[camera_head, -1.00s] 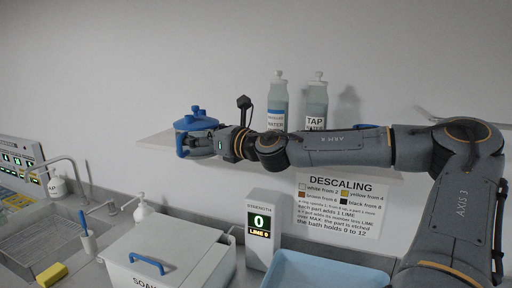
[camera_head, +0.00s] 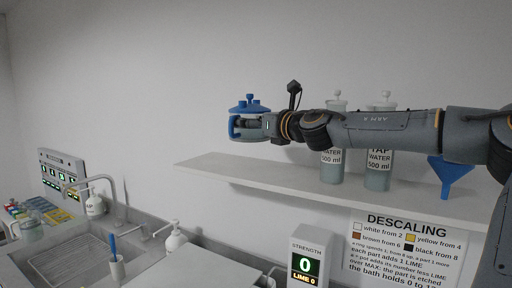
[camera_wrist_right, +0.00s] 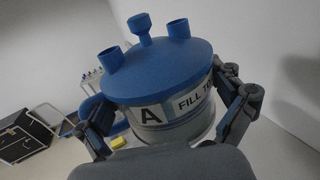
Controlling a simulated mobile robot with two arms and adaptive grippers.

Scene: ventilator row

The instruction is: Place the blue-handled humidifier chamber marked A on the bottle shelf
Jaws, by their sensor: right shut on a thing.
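The humidifier chamber (camera_wrist_right: 160,80) has a blue lid with ports, a clear body and a label marked A and "FILL TO". My right gripper (camera_wrist_right: 170,110) is shut around its body, one finger on each side. In the head view the chamber (camera_head: 249,106) is held upright in my right gripper (camera_head: 250,127), above the left part of the white bottle shelf (camera_head: 215,167), with a visible gap beneath. The blue handle shows at the chamber's left side. My left gripper is not in view.
Two water bottles (camera_head: 333,168) (camera_head: 378,180) stand on the shelf, partly behind my right arm. A blue funnel (camera_head: 449,174) is at the shelf's right. The shelf's left part is bare. Below are a strength display (camera_head: 306,262), a soap pump (camera_head: 175,238) and a sink (camera_head: 70,262).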

